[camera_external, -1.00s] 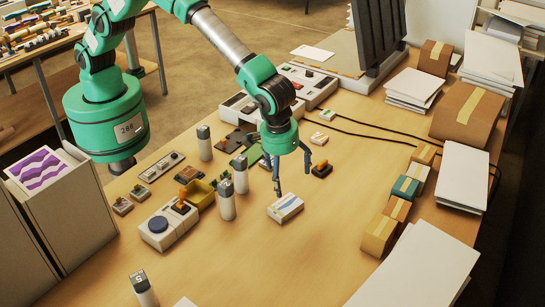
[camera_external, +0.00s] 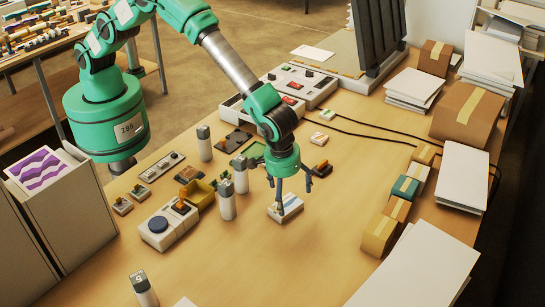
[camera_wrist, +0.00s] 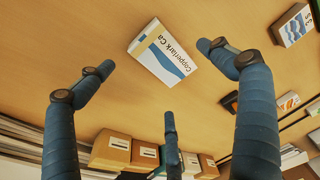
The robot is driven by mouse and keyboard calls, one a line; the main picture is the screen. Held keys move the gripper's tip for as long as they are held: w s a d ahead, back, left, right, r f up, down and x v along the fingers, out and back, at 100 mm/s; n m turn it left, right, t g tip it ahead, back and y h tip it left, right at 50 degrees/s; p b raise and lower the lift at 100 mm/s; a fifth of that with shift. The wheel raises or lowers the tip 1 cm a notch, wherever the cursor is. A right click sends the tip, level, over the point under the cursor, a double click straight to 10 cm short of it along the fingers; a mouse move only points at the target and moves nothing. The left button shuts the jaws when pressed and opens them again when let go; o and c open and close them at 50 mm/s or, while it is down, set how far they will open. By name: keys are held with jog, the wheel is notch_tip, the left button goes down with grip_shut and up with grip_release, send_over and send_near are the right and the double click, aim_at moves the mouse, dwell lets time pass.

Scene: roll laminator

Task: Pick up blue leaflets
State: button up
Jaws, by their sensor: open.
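The stack lies just beyond the fingertips there.
Grey-and-white cylinders (camera_external: 227,200) stand left of the gripper. A dark small block (camera_external: 320,167) is close behind, right. Yellow-brown boxes (camera_external: 378,235) line the right side. The table front is mostly clear.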

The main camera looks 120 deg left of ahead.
aim_at(289, 207)
jog(key=shift+f, duration=0.15)
jog(key=shift+w+a+f, duration=0.1)
jog(key=shift+a+f, duration=0.05)
jog(key=shift+f, duration=1.1)
jog(key=shift+w+a+f, duration=0.1)
jog(key=shift+a+f, duration=0.05)
jog(key=shift+f, duration=1.05)
jog(key=shift+s, duration=0.1)
jog(key=c, duration=1.4)
jog(key=shift+r, duration=5)
